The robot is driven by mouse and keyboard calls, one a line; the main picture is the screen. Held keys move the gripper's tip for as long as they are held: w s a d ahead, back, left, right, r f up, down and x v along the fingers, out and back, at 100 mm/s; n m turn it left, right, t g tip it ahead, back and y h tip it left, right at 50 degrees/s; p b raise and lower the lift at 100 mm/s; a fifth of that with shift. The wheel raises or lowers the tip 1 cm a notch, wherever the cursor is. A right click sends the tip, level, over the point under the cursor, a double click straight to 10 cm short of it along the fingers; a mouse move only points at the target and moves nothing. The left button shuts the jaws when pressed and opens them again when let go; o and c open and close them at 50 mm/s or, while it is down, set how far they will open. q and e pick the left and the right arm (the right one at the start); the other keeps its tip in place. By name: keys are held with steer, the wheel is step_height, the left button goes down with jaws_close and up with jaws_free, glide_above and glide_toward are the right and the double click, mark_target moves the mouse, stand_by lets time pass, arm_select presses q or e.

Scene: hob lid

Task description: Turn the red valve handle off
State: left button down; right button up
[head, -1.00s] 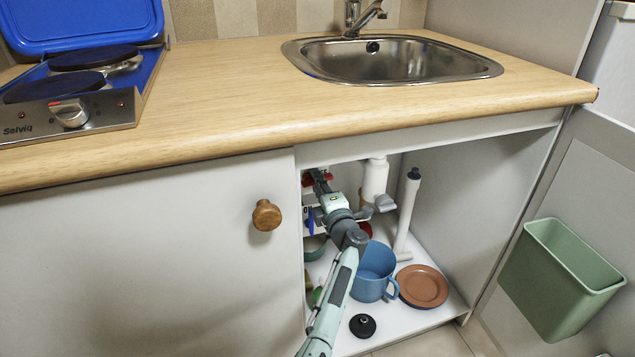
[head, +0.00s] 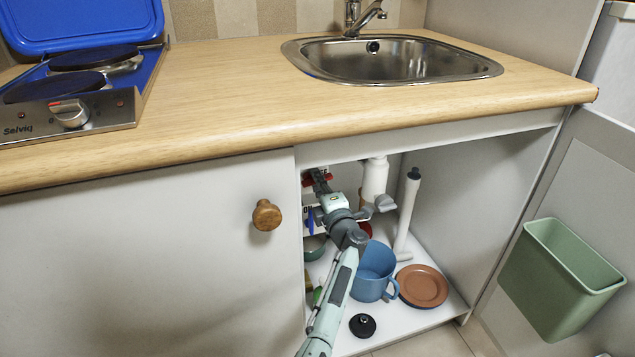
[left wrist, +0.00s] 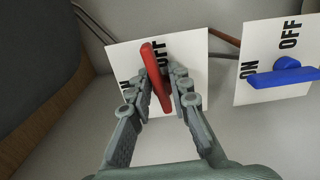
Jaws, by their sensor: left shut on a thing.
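The red valve handle (left wrist: 154,72) shows in the left wrist view in front of a white card marked ON and OFF (left wrist: 190,48). It lies tilted, its upper end leaning left beside the word OFF. My left gripper (left wrist: 162,90) is shut on the red handle, with a finger on each side of it. In the head view my left arm reaches into the open cupboard under the sink, where a bit of the red handle (head: 310,180) shows and my gripper (head: 322,184) is small and partly hidden. My right gripper is in neither view.
A blue valve handle (left wrist: 285,75) on its own card is close on the right. White drain pipes (head: 408,210) stand right of my arm. A blue mug (head: 371,275), a brown plate (head: 423,286) and a black plug (head: 362,325) are on the cupboard floor.

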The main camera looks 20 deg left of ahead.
arm_select(q)
steer(key=shift+s+a+f, duration=0.15)
steer(key=shift+a, duration=0.25)
stand_by(0.4)
steer(key=c, duration=1.6)
jaws_free()
steer(key=shift+d, duration=0.2)
